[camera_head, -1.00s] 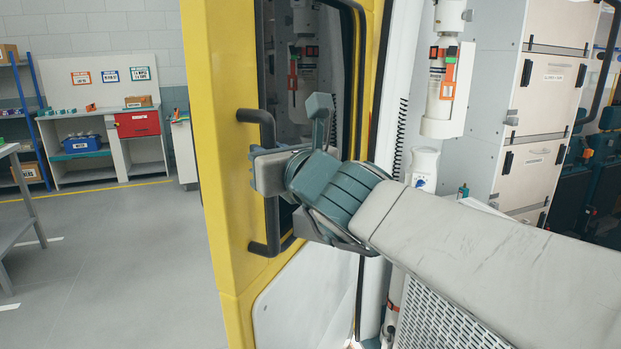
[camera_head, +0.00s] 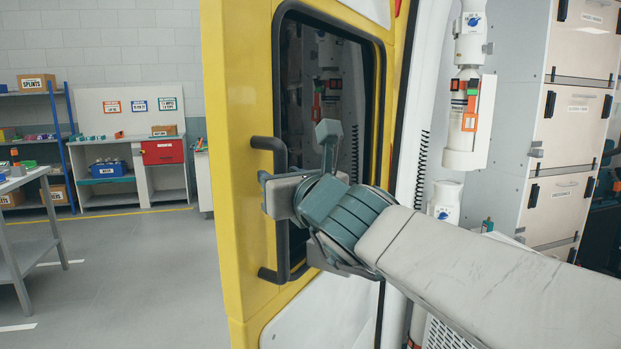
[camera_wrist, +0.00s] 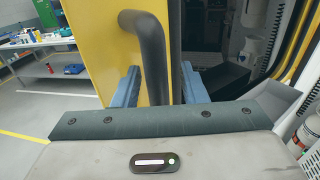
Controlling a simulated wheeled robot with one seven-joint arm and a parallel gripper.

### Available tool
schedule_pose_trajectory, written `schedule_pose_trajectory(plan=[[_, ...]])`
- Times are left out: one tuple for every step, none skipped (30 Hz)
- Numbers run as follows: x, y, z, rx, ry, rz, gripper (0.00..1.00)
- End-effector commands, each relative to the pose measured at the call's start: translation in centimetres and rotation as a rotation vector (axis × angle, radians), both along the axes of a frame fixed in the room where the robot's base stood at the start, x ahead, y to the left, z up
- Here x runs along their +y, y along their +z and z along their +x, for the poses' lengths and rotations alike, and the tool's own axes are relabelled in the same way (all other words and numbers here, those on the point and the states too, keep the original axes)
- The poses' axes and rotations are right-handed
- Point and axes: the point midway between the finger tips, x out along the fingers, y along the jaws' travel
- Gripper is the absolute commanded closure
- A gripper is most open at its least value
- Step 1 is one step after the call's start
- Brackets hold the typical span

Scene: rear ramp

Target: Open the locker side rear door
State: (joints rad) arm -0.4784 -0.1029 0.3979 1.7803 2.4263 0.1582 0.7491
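The yellow locker side rear door (camera_head: 238,200) stands swung outward, with the vehicle's interior showing to its right. It has a dark window (camera_head: 325,90) and a dark vertical handle (camera_head: 282,225) bent in at top and bottom. My gripper (camera_head: 283,195) is at the middle of this handle. In the wrist view, the two blue fingers of my gripper (camera_wrist: 160,88) stand on either side of the handle bar (camera_wrist: 153,60), apart from each other. A gap shows between the bar and the right finger, so the gripper is around the handle but not closed on it. The fingertips are partly hidden.
Inside the vehicle are a white and red cylinder (camera_head: 467,120) and labelled locker fronts (camera_head: 570,120) at the right. A grey table (camera_head: 30,245) stands at the far left, and a workbench (camera_head: 140,165) is against the back wall. The floor (camera_head: 140,270) between door and bench is clear.

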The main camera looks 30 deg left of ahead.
Motion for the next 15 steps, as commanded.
schedule_pose_trajectory(plan=[[0.0, 0.0, 0.0, 0.0, 0.001, 0.0, 0.61], [0.0, 0.0, -0.1, 0.0, 0.001, 0.0, 0.61], [-0.1, 0.0, -0.2, -0.001, 0.001, -0.001, 0.61], [-0.2, 0.0, -0.2, -0.001, 0.001, -0.001, 0.61], [-0.3, 0.1, -0.3, -0.001, 0.001, 0.0, 0.61], [-0.6, 0.1, -0.5, -0.002, 0.001, 0.0, 0.61], [-0.8, 0.1, -0.7, -0.002, 0.001, 0.0, 0.61], [-1.1, 0.2, -0.9, -0.002, 0.001, 0.0, 0.61], [-1.6, 0.2, -1.2, -0.003, 0.001, -0.001, 0.61], [-1.9, 0.2, -1.4, -0.002, 0.0, -0.002, 0.61], [-2.4, 0.3, -1.7, -0.002, 0.0, 0.0, 0.61], [-2.9, 0.2, -2.1, -0.004, 0.0, -0.001, 0.61], [-3.4, 0.3, -2.4, -0.004, 0.0, 0.0, 0.61], [-3.9, 0.2, -2.7, -0.004, 0.0, -0.001, 0.61], [-4.5, 0.2, -3.1, -0.002, -0.001, 0.0, 0.61]])
